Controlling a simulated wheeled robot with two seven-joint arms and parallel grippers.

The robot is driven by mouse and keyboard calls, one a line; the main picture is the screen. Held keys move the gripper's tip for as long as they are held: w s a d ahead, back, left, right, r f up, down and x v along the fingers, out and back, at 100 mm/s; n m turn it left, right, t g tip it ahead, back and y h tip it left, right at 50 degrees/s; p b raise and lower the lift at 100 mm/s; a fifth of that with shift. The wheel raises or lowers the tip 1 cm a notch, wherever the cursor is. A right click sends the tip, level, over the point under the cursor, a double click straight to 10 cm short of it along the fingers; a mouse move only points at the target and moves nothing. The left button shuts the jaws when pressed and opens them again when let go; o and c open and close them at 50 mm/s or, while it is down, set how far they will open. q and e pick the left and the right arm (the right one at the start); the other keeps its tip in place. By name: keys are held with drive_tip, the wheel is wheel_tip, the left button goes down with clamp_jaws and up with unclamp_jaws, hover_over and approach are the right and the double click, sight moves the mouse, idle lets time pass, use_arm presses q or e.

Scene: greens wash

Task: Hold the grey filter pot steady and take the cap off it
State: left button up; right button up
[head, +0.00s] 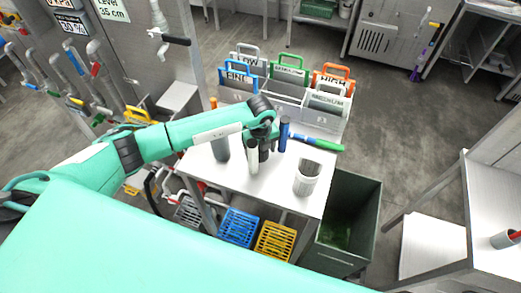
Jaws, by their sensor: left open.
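My left arm reaches in from the left over the white table (285,200). Its gripper (264,149) points down at the table's middle, and it is open; its fingers are small and partly hidden here. A grey upright cylinder (221,149) stands just left of it, partly behind my forearm. A pale upright cylinder (253,157) shows right at the gripper; I cannot tell whether they touch. A pale grey ribbed pot (307,179) stands apart at the front right. I cannot tell for sure which is the filter pot, and no cap is clear. My right gripper is out of view.
Labelled bins (290,95) line the table's back. A dark green bin (345,215) stands on the right; blue (238,228) and yellow (275,242) crates sit below.

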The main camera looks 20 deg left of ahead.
use_arm(q)
drive_tip(key=shift+r, duration=0.45)
wheel_tip(320, 180, up, 11)
drive_tip(key=b, duration=0.4)
drive_tip(key=shift+f, duration=0.15)
drive_tip(key=shift+r, duration=0.3)
drive_tip(key=shift+r, duration=0.15)
